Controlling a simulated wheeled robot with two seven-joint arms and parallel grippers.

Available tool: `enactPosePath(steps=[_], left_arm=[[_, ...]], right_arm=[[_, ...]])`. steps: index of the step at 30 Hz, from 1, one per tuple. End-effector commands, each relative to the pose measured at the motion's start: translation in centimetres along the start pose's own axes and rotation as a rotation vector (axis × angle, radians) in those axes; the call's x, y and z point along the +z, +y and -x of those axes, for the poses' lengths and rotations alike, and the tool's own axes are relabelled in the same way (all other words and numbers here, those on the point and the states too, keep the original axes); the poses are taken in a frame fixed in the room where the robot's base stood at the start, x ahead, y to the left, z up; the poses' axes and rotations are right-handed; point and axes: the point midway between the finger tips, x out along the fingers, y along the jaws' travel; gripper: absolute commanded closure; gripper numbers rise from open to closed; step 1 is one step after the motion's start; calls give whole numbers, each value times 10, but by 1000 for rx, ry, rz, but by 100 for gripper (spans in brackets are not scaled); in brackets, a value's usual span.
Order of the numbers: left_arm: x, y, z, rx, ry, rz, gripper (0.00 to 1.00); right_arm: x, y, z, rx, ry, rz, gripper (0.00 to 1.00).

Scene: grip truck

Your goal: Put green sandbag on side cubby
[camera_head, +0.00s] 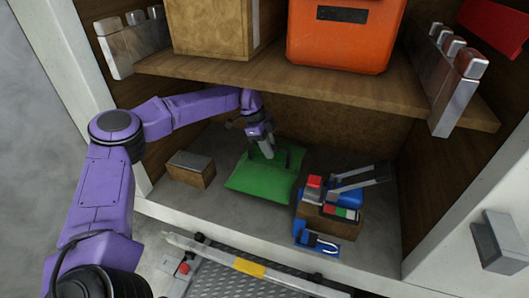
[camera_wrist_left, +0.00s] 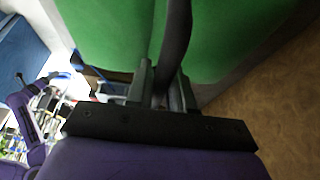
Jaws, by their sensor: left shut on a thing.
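The green sandbag (camera_head: 262,182) lies on the grey floor of the lower compartment in the head view. Its two green halves and a dark strap (camera_wrist_left: 176,40) fill the top of the left wrist view. My left gripper (camera_head: 268,152) reaches in from the left under the wooden shelf and is shut on the strap at the top of the sandbag. In the left wrist view the fingers (camera_wrist_left: 162,88) close around the strap. My right gripper is not in view. I cannot tell which part is the side cubby.
A toolbox (camera_head: 330,212) with tools stands right of the sandbag. A small wooden box (camera_head: 190,168) stands at its left. The wooden shelf (camera_head: 290,82) above holds an orange case (camera_head: 345,40) and a wooden crate (camera_head: 212,28). A metal step (camera_head: 262,270) lies in front.

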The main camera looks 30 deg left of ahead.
Motion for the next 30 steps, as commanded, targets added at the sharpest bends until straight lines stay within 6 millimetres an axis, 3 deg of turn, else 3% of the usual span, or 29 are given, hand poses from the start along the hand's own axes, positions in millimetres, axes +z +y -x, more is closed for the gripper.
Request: enactPosePath(steps=[5,10,19,20,21,30], left_arm=[[-3,-11,3,-4,5,-1,100],[7,-10,-20,-3,5,0,100],[11,-10,-30,-6,5,-3,100],[14,-9,-34,1,-1,-1,69],[14,-9,-34,1,-1,-1,56],[14,-9,-32,-1,0,0,53]], right_arm=[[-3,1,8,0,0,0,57],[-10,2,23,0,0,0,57],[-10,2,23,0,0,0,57],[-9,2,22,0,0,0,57],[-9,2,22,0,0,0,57],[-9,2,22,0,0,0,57]])
